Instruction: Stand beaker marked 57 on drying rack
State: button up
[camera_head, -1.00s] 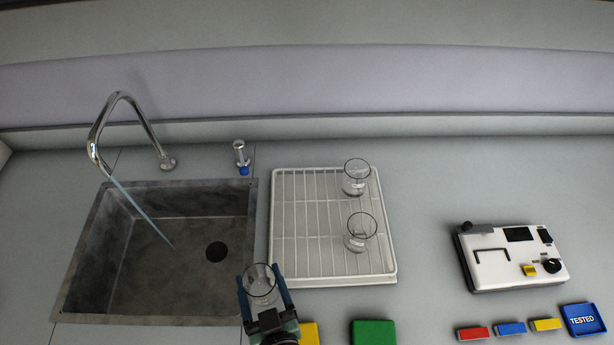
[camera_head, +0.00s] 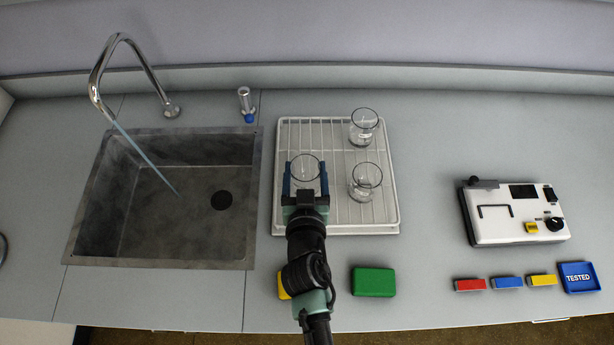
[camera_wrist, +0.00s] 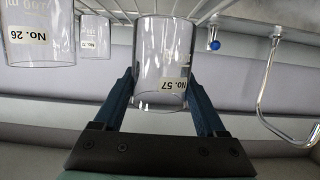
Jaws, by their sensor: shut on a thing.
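The glass beaker marked No. 57 (camera_wrist: 160,65) is between the fingers of my gripper (camera_wrist: 160,100) in the wrist view, with its label facing the camera. In the head view my gripper (camera_head: 306,180) is shut on this beaker (camera_head: 305,167), over the left front part of the white wire drying rack (camera_head: 335,231). I cannot tell whether its base touches the rack wires. Two other glass beakers stand on the right side of the rack, one at the back (camera_head: 363,127) and one nearer (camera_head: 365,182). The wrist view shows one marked No. 26 (camera_wrist: 38,40).
The sink (camera_head: 160,200) with running tap (camera_head: 130,55) lies left of the rack. A green block (camera_head: 373,282) and a partly hidden yellow block (camera_head: 284,287) lie in front. A white device (camera_head: 512,213) stands right. The rack's back left is clear.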

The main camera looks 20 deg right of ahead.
jog(key=shift+f+b, duration=0.55)
jog(key=shift+f, duration=0.95)
jog(key=shift+f, duration=0.2)
jog(key=o, duration=1.3)
jog(key=shift+r, duration=0.1)
jog(key=shift+r, duration=0.25)
jog(key=shift+b+v, duration=1.05)
jog(key=shift+v, duration=4.95)
